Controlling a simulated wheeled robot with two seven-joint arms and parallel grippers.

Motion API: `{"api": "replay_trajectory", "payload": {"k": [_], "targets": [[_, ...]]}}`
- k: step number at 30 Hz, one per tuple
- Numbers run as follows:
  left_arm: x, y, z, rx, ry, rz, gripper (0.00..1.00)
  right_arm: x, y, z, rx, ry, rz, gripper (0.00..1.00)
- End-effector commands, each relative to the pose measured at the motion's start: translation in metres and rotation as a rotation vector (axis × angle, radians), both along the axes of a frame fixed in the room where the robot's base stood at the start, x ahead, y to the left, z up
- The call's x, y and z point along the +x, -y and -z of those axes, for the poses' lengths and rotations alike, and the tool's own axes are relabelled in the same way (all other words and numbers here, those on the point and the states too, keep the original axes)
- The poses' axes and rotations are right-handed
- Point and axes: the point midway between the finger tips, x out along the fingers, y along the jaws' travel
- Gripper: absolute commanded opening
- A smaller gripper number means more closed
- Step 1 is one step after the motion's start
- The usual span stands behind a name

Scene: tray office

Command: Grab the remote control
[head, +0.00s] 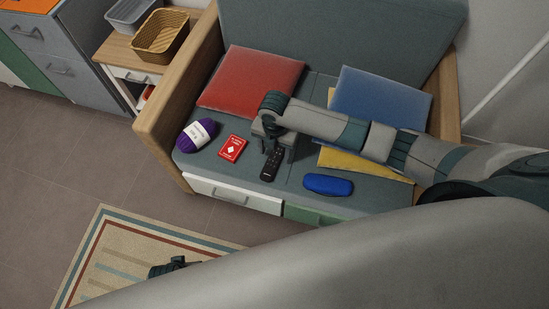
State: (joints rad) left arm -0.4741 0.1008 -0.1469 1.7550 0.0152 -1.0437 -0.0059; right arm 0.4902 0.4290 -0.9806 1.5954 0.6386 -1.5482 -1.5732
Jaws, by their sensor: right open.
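The black remote control (270,166) lies on the grey sofa seat near its front edge, pointing roughly front to back. My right gripper (274,148) is open and points down at the far end of the remote. Its fingers hide a little of that end. I cannot tell whether they touch it. A dark part that may be my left gripper (174,267) shows over the rug, mostly hidden behind a large grey part of my own body; its jaws cannot be made out.
On the seat are a purple yarn ball (197,134), a red card box (232,148), a blue case (328,185) and a yellow folder or cloth (365,166) under my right arm. Red (252,80) and blue (381,94) cushions lie behind. A wooden armrest (178,92) stands at left.

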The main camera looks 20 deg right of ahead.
Motion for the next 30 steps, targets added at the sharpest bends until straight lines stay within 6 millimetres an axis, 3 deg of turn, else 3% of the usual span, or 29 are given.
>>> {"api": "replay_trajectory", "payload": {"k": [6, 22, 27, 28, 30], "targets": [[0.01, 0.001, -0.011, -0.003, 0.021, 0.001, 0.31, 0.001, 0.0, 0.023, -0.001, 0.001, 0.001, 0.58], [0.0, 0.001, -0.009, -0.001, 0.004, 0.0, 0.31, 0.001, 0.0, 0.025, 0.0, 0.001, -0.001, 0.58], [0.001, 0.001, -0.009, -0.001, 0.006, 0.0, 0.31, 0.001, 0.0, 0.025, 0.0, 0.001, -0.001, 0.17], [0.001, 0.001, -0.009, -0.001, 0.007, 0.0, 0.31, 0.001, 0.0, 0.025, 0.0, 0.001, -0.001, 0.12], [0.002, 0.001, -0.01, -0.001, 0.008, 0.0, 0.31, 0.001, 0.0, 0.025, 0.0, 0.001, -0.001, 0.12]]}}
